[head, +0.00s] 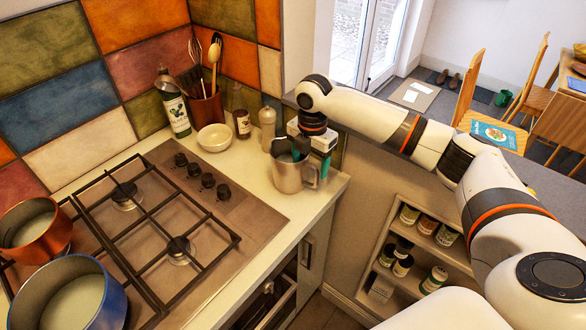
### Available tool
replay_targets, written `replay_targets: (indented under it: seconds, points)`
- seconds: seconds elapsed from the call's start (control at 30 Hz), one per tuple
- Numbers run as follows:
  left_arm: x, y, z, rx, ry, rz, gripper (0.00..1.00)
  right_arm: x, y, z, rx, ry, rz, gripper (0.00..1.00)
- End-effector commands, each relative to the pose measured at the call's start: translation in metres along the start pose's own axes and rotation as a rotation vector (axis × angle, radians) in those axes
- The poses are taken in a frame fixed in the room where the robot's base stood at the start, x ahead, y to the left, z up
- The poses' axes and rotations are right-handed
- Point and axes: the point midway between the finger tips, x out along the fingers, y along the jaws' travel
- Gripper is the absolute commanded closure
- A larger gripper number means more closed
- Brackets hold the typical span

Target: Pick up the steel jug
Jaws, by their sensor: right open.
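The steel jug (291,174) stands upright on the counter, right of the hob, close to the counter's right end. Its handle faces right. My right gripper (305,154) is directly above the jug, pointing down, with its fingers at the rim. One dark finger shows at the jug's mouth and another part shows by the handle side. The gripper is open. Whether a finger is inside the jug or touches it is hard to tell. My left gripper is not in view.
A gas hob (150,230) fills the left, with a copper pot (40,243) and a blue pot (100,270). A white bowl (215,138), a green bottle (174,108), a brown jar (242,124) and a utensil pot (207,107) stand behind. Low shelves (375,290) are right.

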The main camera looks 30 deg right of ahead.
Motion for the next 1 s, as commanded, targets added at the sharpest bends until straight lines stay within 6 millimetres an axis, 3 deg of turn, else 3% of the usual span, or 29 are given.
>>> replay_targets:
  seconds: [0.17, 0.3, 0.6, 1.0]
  points:
    - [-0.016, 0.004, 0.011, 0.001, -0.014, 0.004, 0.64, 0.024, 0.008, 0.002, 0.001, -0.001, 0.007, 0.3]
    - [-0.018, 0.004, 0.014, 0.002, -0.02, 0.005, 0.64, 0.042, 0.007, 0.002, 0.001, -0.001, 0.003, 0.3]
    - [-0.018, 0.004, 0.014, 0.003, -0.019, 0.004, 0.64, 0.047, 0.006, 0.002, 0.0, 0.0, 0.001, 0.32]
    - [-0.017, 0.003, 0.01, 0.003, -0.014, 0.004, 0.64, 0.047, 0.007, 0.002, 0.0, 0.0, 0.002, 0.97]
